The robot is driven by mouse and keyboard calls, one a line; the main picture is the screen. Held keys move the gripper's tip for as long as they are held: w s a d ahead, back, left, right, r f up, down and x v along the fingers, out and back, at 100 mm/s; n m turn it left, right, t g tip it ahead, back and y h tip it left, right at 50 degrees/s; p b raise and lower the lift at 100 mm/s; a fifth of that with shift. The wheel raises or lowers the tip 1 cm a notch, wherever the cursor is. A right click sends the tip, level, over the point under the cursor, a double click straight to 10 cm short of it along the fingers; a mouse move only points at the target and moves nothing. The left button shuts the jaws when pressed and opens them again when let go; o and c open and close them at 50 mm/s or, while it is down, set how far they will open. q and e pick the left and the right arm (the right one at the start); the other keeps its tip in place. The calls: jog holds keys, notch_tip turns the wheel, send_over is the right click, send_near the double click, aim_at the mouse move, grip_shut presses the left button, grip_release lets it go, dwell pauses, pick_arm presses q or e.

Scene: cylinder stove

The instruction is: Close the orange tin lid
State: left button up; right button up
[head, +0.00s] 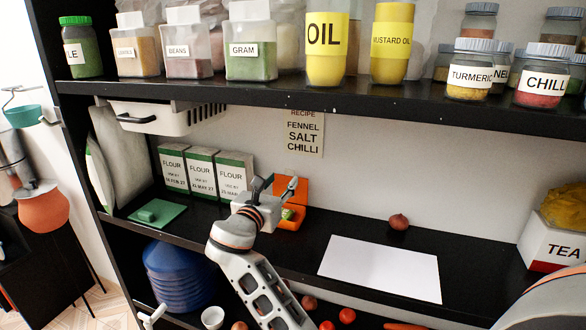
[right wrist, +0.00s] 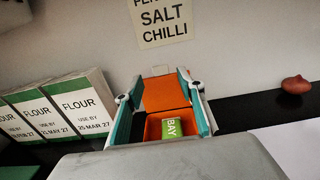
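The orange tin (head: 291,222) stands on the middle black shelf, near the back wall. Its orange lid (head: 293,188) stands raised at the back, so the tin is open. In the right wrist view the lid (right wrist: 165,93) is upright behind the tin (right wrist: 153,128), and a green packet marked BAY (right wrist: 174,128) lies inside. My right gripper (head: 277,186) is in front of and above the tin. In the right wrist view its teal-lined fingers (right wrist: 161,108) are spread wide, one on each side of the tin and lid; contact cannot be told. My left gripper is not in view.
Several flour boxes (head: 202,173) stand left of the tin, with a green lid-like piece (head: 158,214) before them. An onion (head: 399,222) and a white sheet (head: 380,268) lie to the right. The jar-filled upper shelf (head: 300,92) overhangs. A recipe note (head: 303,133) hangs behind.

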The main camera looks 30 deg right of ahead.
aim_at(289, 171)
jog(key=p+x, duration=0.1)
jog(key=x, duration=0.6)
jog(key=shift+d, duration=0.2)
grip_shut()
